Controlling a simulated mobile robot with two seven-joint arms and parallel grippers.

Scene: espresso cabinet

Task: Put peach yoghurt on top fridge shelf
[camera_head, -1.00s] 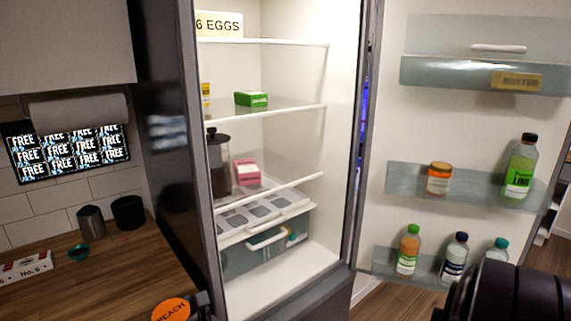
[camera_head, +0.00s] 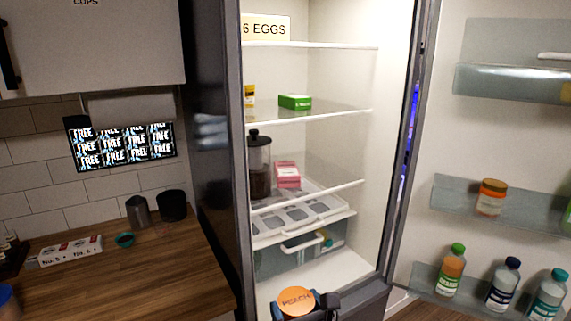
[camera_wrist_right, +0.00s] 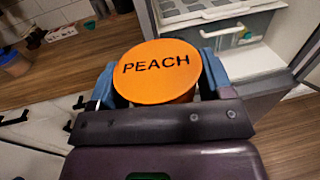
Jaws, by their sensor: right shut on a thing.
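The peach yoghurt shows as an orange lid marked PEACH (camera_head: 296,301) at the bottom of the head view. My right gripper (camera_head: 308,303) is shut on it, in front of the open fridge and below its shelves. In the right wrist view the lid (camera_wrist_right: 157,70) sits between the two blue fingers (camera_wrist_right: 158,78); the tub's lower part is hidden. The top fridge shelf (camera_head: 340,45) holds a box marked 6 EGGS (camera_head: 265,28) at its left; its right part looks empty. My left gripper is not in view.
The second shelf (camera_head: 330,115) holds a green box (camera_head: 295,102) and a yellow item. Below stand a dark-lidded jar (camera_head: 259,165) and a pink box (camera_head: 288,174). The open door (camera_head: 450,130) at right carries bottles. A wooden counter (camera_head: 150,270) is at left.

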